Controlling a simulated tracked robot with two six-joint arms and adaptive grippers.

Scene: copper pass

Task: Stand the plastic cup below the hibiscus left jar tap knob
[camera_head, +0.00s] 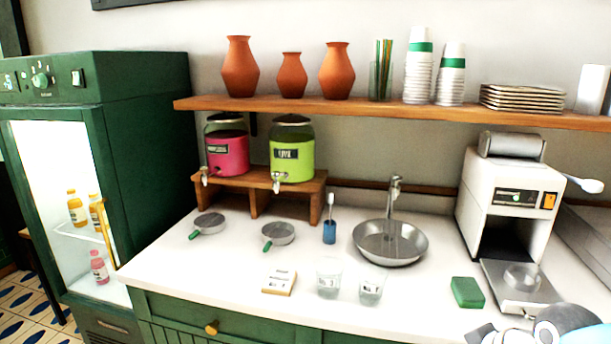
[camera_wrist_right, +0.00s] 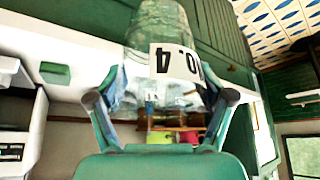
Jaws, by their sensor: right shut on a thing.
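The pink hibiscus jar (camera_head: 227,153) stands at the left on a wooden stand in the head view, with its tap (camera_head: 205,179) over the stand's front edge. My right gripper (camera_wrist_right: 160,98) is shut on a clear plastic cup (camera_wrist_right: 160,22) in the right wrist view. The cup has a white label reading "No. 4", seen upside down. The pink jar shows small and far off behind the cup in that view (camera_wrist_right: 188,137). In the head view only parts of my right arm show at the bottom right; the held cup is not clearly seen there. My left gripper is out of view.
A lime jar (camera_head: 292,152) stands right of the pink one. Two clear cups (camera_head: 328,280) (camera_head: 371,289), a white card block (camera_head: 279,281) and a green sponge (camera_head: 467,292) stand near the counter front. Two strainers (camera_head: 209,223) (camera_head: 278,234) lie before the stand. A sink (camera_head: 390,243) is mid-right.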

